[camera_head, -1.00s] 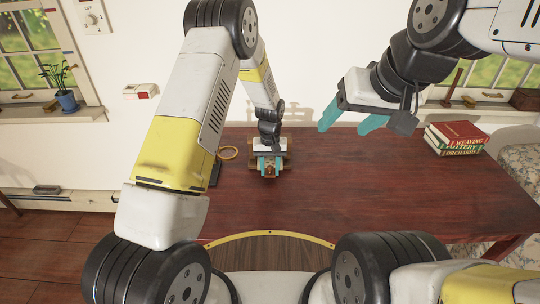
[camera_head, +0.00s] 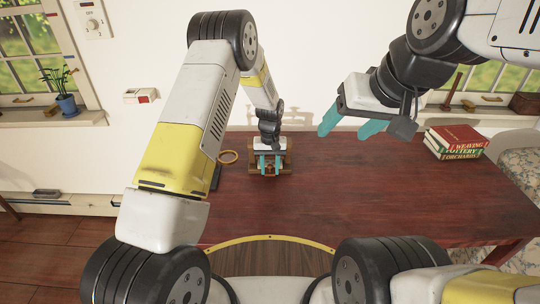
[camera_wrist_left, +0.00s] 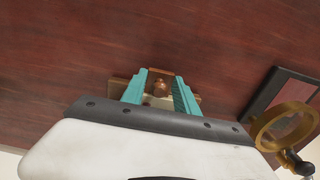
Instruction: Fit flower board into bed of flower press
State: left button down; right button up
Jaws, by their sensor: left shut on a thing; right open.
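My left gripper (camera_head: 269,164) reaches down at the back of the table, its teal fingers shut on a small brown wooden piece, seemingly the flower board. In the left wrist view the board (camera_wrist_left: 160,87), with a rounded knob-like part, shows between the fingertips. The wooden flower press (camera_head: 285,161) stands at the same spot, behind and around the fingers. Its edge shows beside the fingers in the wrist view (camera_wrist_left: 119,83). The bed is mostly hidden, so I cannot tell whether the board touches it. My right gripper (camera_head: 350,128) is open and empty, high above the table's back.
A gold ring-shaped tool (camera_head: 228,156) and a dark framed item (camera_wrist_left: 285,96) lie just left of the press in the head view. Several books (camera_head: 455,141) are stacked at the table's back right. The dark red table (camera_head: 370,190) is clear in the middle and front.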

pick_arm(q)
jog(key=shift+w, duration=0.6)
jog(key=shift+w, duration=0.1)
jog(key=shift+f, duration=0.1)
dwell(0.5)
jog(key=c, duration=0.9)
grip_release()
jog(key=shift+o, duration=0.2)
notch_tip(320, 180, up, 8)
jog(key=shift+f, duration=0.1)
